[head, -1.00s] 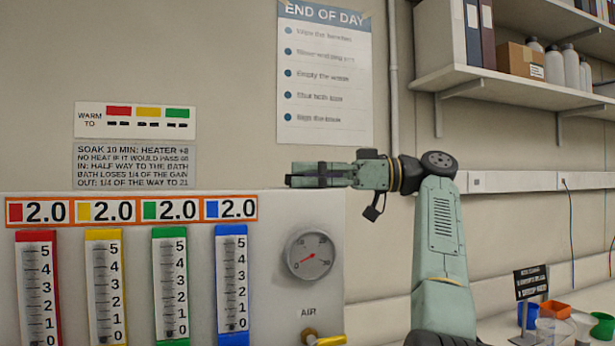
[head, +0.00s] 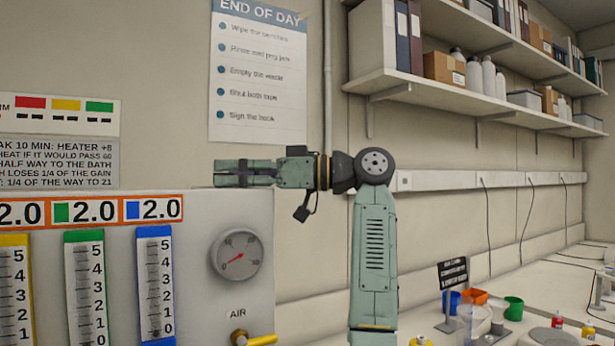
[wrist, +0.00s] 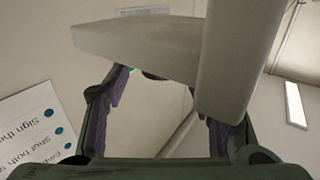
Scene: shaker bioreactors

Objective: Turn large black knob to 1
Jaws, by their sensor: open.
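The large black knob is not visible in either current view. My gripper (head: 230,172) points left in the head view, near the top right of the grey panel box (head: 250,290). Its two fingers show in the wrist view (wrist: 160,110), spread apart with nothing between them. In the head view the box carries a round gauge (head: 237,255) with a red needle, and a brass tap with a yellow lever (head: 254,339) below the word AIR.
Tube gauges marked yellow (head: 14,290), green (head: 84,290) and blue (head: 155,290) stand on the box under 2.0 labels (head: 92,212). A wall shelf (head: 430,92) hangs at upper right. A bench at lower right holds coloured cups, including a green cup (head: 513,308).

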